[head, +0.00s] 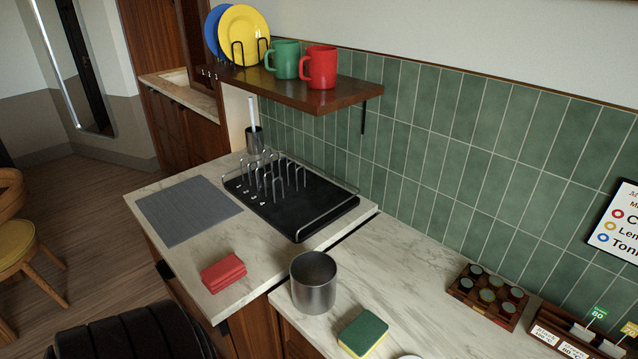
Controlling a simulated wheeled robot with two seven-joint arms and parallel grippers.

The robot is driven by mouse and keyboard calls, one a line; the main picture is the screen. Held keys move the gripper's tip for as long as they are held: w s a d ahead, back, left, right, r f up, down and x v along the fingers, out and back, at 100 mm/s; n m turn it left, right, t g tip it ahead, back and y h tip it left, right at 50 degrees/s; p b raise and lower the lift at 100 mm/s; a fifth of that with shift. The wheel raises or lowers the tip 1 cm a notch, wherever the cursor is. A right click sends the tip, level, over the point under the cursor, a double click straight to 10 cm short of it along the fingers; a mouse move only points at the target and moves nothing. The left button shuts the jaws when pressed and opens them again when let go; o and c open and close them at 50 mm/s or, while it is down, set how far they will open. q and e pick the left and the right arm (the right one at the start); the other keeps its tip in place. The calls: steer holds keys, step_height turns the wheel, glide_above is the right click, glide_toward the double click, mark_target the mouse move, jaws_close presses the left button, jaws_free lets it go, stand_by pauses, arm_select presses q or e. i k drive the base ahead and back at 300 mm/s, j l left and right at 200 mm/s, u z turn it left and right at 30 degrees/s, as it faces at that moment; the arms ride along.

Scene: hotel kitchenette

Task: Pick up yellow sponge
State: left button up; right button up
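The sponge (362,335) lies on the marble counter near the bottom of the head view. Its top is dark green and a yellow layer shows along its lower side. It lies flat, to the right of and nearer than a metal canister, with a clear gap between them. Nothing covers it.
A metal canister (313,284) and a folded red cloth (223,272) are left of the sponge. A white round thing (410,356) is cut off at the bottom edge. A black dish rack (290,197) stands behind. A wooden jar holder (488,294) is at right.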

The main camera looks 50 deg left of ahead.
mark_target(359, 339)
steer(key=u, duration=1.1)
